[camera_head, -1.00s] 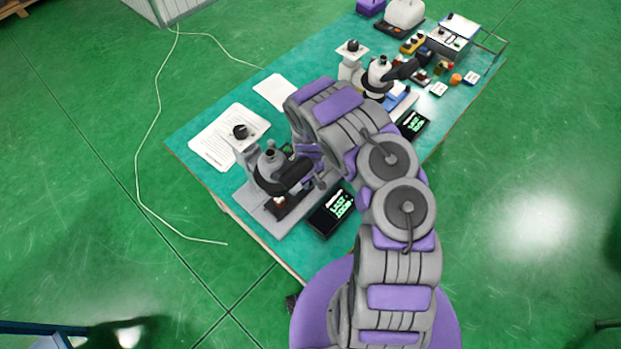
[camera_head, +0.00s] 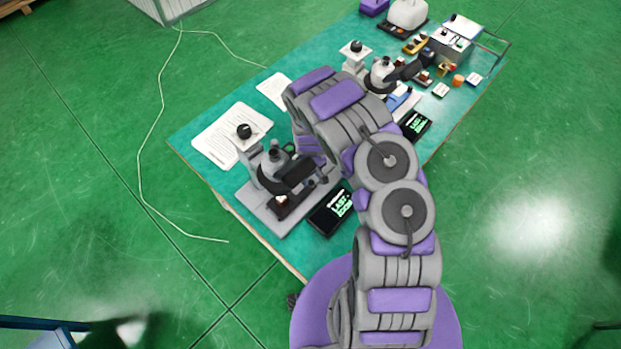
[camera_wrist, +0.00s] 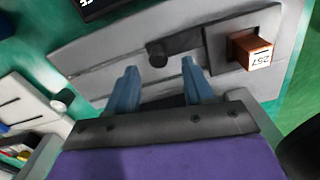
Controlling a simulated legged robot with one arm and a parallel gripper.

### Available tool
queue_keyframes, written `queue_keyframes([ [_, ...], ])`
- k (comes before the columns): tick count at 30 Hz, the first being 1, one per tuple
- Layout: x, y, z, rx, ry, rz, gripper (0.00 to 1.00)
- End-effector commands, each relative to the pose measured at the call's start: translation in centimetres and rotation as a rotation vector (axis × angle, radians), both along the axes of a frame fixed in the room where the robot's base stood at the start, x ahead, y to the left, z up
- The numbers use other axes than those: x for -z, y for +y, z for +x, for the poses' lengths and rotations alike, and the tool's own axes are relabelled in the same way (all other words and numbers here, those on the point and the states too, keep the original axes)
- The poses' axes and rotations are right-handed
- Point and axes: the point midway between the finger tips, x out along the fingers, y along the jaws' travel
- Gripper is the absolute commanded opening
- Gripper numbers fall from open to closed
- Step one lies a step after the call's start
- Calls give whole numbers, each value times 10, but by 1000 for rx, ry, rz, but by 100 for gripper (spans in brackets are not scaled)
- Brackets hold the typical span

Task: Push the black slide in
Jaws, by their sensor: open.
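The black slide (camera_wrist: 183,43) is a dark bar with a round black knob (camera_wrist: 157,55) at its left end in the wrist view. It lies on a grey base plate (camera_wrist: 100,62). A brown block (camera_wrist: 250,48) marked 257 sits in a dark holder right of it. My gripper (camera_wrist: 160,66) is open, its two blue-grey fingers spread either side of the knob in the picture. Nothing is visibly held; I cannot tell whether a finger touches the knob. In the head view the grey device (camera_head: 268,220) stands at the table's near end; my arm hides the gripper.
A black display box (camera_head: 330,212) stands right of the device. Paper sheets (camera_head: 215,142) lie behind it. A second similar device (camera_head: 382,75), another display (camera_head: 415,125) and small boxes are farther along the teal table (camera_head: 195,180). A white cable (camera_head: 142,150) lies on the floor.

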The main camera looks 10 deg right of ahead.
Motion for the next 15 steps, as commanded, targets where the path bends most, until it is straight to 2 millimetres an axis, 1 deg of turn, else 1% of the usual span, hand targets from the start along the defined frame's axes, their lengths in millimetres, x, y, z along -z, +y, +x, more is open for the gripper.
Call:
queue_keyframes([
  [1, -12, 1, 2, -1, -6, -1, 52],
  [3, -25, 2, 3, 0, -7, 0, 52],
  [11, -66, 2, 2, 0, -2, 0, 52],
  [15, -90, 3, 4, 0, -7, 0, 52],
])
